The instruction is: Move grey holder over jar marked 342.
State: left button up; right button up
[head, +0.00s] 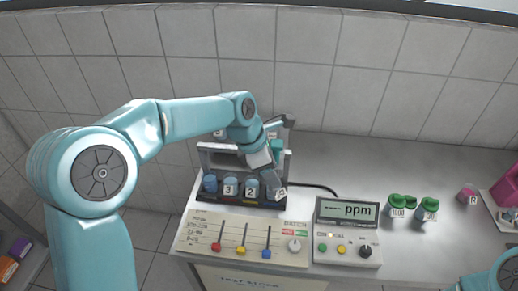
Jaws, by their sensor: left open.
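My left gripper (281,153) is open at the right end of the rack (212,155) on the bench. Blue jars stand in a row in the rack, with labels reading 3 (230,188) and 2 (251,189). Another label at the right end of the row is partly hidden by my gripper. I cannot make out a jar marked 342. A grey holder cannot be told apart from the grey rack and my fingers. My right gripper is not in view.
A panel with coloured sliders (243,240) lies in front of the rack, beside a ppm meter (346,230). Green-capped jars (429,208) and a pink jar (467,194) stand to the right. A pink box (508,188) is at the right edge. The back bench is mostly clear.

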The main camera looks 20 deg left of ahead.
pick_arm(q)
jog(key=v, duration=1.2)
jog(key=shift+s+a+r, duration=0.15)
jog(key=shift+s, duration=0.05)
